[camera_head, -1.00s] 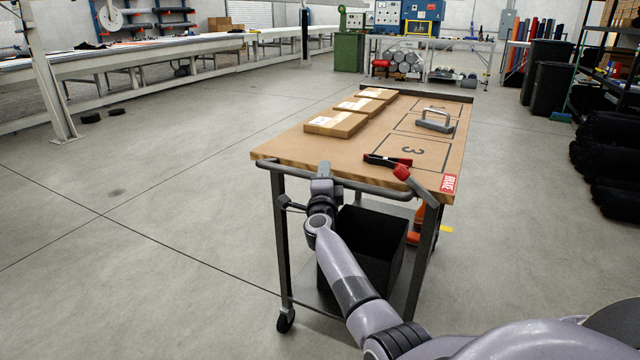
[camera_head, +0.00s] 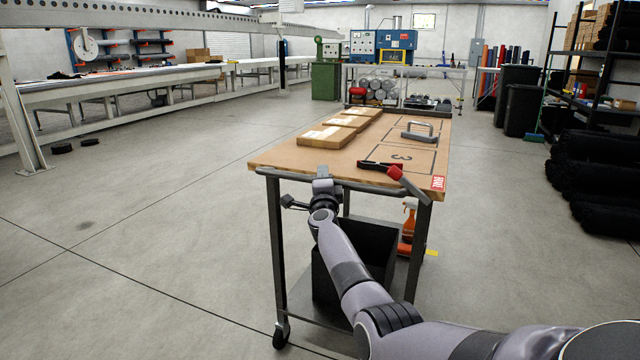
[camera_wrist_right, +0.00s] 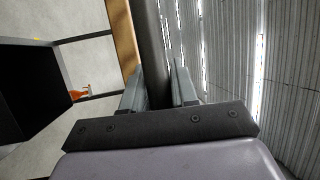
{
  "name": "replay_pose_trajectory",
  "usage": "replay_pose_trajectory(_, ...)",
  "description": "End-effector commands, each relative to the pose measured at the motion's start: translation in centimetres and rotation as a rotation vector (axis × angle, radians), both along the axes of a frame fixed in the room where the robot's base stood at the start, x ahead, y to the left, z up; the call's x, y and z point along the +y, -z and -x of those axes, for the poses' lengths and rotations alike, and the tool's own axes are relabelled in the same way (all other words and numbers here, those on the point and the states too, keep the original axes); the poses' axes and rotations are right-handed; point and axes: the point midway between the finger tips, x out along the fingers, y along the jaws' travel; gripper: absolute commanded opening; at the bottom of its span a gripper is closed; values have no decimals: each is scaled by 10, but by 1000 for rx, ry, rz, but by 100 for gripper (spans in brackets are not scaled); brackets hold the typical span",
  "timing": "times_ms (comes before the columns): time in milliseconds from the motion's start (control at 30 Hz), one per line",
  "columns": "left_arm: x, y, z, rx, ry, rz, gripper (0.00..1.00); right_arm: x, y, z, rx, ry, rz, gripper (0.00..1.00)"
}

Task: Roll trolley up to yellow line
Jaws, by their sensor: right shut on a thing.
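The trolley (camera_head: 265,163) stands in front of me, with a wooden top, dark metal legs and a lower shelf. My right gripper (camera_head: 322,180) is shut on its near push handle (camera_head: 365,187). In the right wrist view, the fingers (camera_wrist_right: 160,85) straddle the dark handle bar (camera_wrist_right: 151,45) beside the wooden edge. A short yellow strip (camera_head: 432,252) shows on the floor just right of the trolley's near right leg; the trolley may hide more of it. My left gripper is not in view.
Boxes (camera_head: 322,137), a metal handle piece (camera_head: 418,134) and a red-black clamp (camera_head: 390,171) lie on top. A black bin (camera_head: 355,262) and orange bottle (camera_head: 409,218) are below. A bench (camera_head: 425,108) stands beyond; black rolls (camera_head: 590,170) lie right.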

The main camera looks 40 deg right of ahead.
Motion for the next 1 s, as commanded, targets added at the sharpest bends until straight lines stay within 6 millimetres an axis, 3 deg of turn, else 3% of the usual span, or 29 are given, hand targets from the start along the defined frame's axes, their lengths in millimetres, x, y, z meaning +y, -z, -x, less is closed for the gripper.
replay_pose_trajectory(367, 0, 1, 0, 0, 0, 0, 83, -2, -2, 0, -4, 1, 2, 0)
replay_pose_trajectory(400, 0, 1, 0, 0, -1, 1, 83, -2, -2, 0, -3, 2, 1, 31)
replay_pose_trajectory(467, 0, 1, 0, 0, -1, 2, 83, -1, -2, 0, -3, 2, 1, 48)
replay_pose_trajectory(767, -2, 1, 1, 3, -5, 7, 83, 0, 0, 0, -1, 0, 1, 48)
replay_pose_trajectory(1000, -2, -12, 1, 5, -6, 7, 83, 11, 0, 9, 0, -3, -2, 48)
